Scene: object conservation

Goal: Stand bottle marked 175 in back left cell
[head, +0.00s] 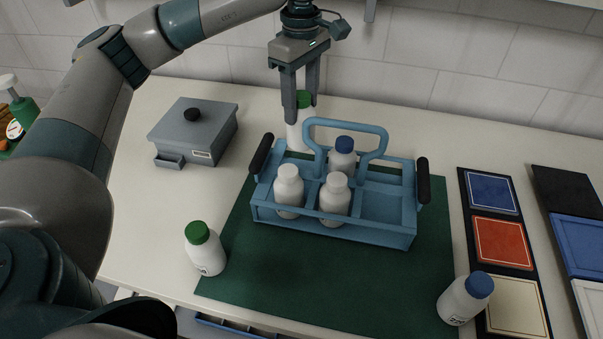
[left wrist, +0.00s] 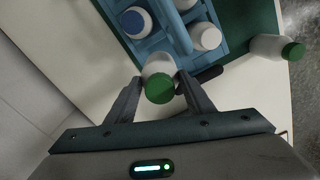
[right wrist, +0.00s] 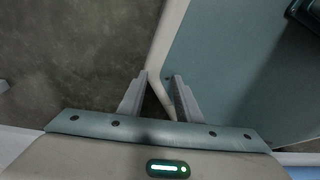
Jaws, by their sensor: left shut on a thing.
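My left gripper (head: 304,98) points down and is shut on a white bottle with a green cap (head: 299,138), upright at the back left of the blue carrier (head: 385,236). The left wrist view also shows this held bottle (left wrist: 158,66) between the fingers, by the carrier's edge. Its marking is hidden, and I cannot tell whether its base is inside the back left cell. White bottles stand in the front left (head: 288,190) and front middle (head: 334,197) cells, and a blue-capped bottle (head: 342,158) in the back middle. My right gripper (right wrist: 158,78) is open and empty, away from the carrier.
A green-capped bottle (head: 205,250) stands at the mat's left edge. A blue-capped bottle (head: 465,298) stands at front right. A grey box (head: 196,130) is at back left. Coloured panels (head: 497,243) lie at right. The carrier's handle (head: 347,125) rises beside the held bottle.

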